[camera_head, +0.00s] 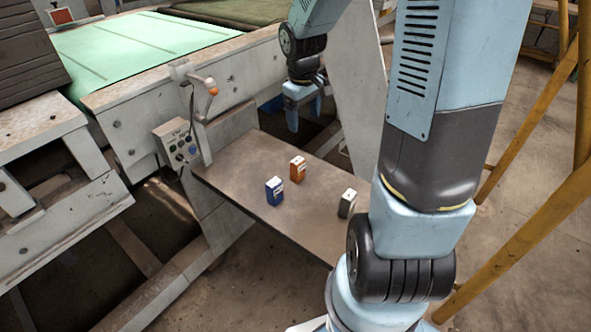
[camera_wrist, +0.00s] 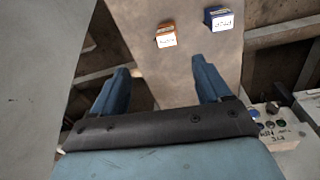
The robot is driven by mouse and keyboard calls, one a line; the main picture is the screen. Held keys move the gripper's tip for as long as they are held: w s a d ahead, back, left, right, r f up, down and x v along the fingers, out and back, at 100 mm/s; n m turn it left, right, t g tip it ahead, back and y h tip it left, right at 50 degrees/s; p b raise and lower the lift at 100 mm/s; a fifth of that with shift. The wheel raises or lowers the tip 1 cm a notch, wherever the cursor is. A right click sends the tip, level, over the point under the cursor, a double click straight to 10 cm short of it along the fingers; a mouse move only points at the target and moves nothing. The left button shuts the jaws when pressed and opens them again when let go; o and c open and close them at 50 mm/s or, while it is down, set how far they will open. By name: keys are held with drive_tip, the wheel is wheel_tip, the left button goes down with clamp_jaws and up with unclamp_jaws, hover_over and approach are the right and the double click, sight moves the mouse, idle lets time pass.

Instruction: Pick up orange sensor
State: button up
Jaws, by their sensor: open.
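The orange sensor (camera_head: 297,169) is a small upright box with a white label, standing on a brown board in the head view. It also shows in the wrist view (camera_wrist: 166,36), beyond and between my fingertips. My gripper (camera_head: 306,115) hangs above the board's far edge, behind the orange sensor and apart from it. In the wrist view my gripper (camera_wrist: 162,75) has its two blue fingers spread wide with nothing between them. A blue sensor (camera_head: 274,191) stands to the left and nearer in the head view; it also shows in the wrist view (camera_wrist: 219,19).
A grey-green box (camera_head: 347,203) stands at the right of the board (camera_head: 235,165). A control box with buttons (camera_head: 179,146) and a bent lever (camera_head: 203,110) stand at the board's left end. A pale machine frame runs behind. Yellow posts (camera_head: 520,235) stand at right.

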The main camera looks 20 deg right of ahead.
drive_tip(key=n, duration=0.1)
hover_over(298, 161)
wheel_tip(298, 161, down, 6)
drive_tip(key=shift+g+y, duration=0.4)
drive_tip(key=f, duration=0.8)
drive_tip(key=shift+d, duration=0.2)
drive_tip(key=shift+w+a+f, duration=0.1)
drive_tip(key=shift+f, duration=1.3)
drive_tip(key=shift+a+f, duration=0.1)
drive_tip(key=shift+f, duration=1.25)
drive_tip(key=shift+c, duration=0.2)
drive_tip(key=c, duration=1.1)
